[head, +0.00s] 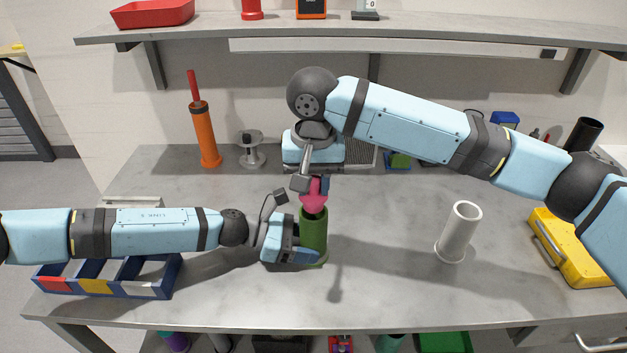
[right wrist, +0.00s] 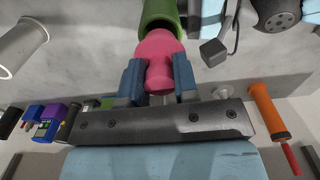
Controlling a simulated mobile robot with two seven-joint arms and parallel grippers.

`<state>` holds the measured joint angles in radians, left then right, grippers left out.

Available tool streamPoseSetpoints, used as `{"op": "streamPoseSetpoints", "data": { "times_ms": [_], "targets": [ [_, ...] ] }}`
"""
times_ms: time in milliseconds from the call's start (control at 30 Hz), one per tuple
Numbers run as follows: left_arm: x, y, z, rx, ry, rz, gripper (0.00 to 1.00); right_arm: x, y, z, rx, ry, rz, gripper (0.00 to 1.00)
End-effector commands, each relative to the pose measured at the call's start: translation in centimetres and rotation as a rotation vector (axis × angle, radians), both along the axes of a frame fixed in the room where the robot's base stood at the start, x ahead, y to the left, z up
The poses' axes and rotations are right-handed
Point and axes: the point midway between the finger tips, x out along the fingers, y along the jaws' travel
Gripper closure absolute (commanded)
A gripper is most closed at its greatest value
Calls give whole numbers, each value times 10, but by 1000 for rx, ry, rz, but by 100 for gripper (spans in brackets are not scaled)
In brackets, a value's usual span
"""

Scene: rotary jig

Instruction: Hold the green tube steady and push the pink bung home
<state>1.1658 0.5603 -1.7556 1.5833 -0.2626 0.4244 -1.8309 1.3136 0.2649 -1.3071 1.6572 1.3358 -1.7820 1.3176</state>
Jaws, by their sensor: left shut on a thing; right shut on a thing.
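The green tube (head: 314,232) stands upright on the table in the middle of the head view. My left gripper (head: 308,252) is shut on its lower part from the left. The pink bung (head: 314,197) sits at the tube's top opening, with its upper part showing above the rim. My right gripper (head: 313,185) comes from above and is shut on the bung. In the right wrist view the bung (right wrist: 159,52) is between the two blue fingers, and its far end meets the mouth of the green tube (right wrist: 160,14). How deep it sits inside is hidden.
A white tube (head: 459,232) stands to the right, with a yellow case (head: 571,262) beyond it. A blue divided tray (head: 150,283) lies under my left arm. An orange cylinder with a red rod (head: 205,135) stands at back left. The front middle of the table is clear.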

Motion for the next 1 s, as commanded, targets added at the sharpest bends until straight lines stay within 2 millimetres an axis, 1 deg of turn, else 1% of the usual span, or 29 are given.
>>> {"op": "streamPoseSetpoints", "data": {
  "times_ms": [267,1000],
  "targets": [
    [0,0,0,0,0,0,57,0,0,-2,0,0,-1,96],
    [0,0,0,0,0,0,57,0,0,-20,0,0,-1,96]
  ]
}}
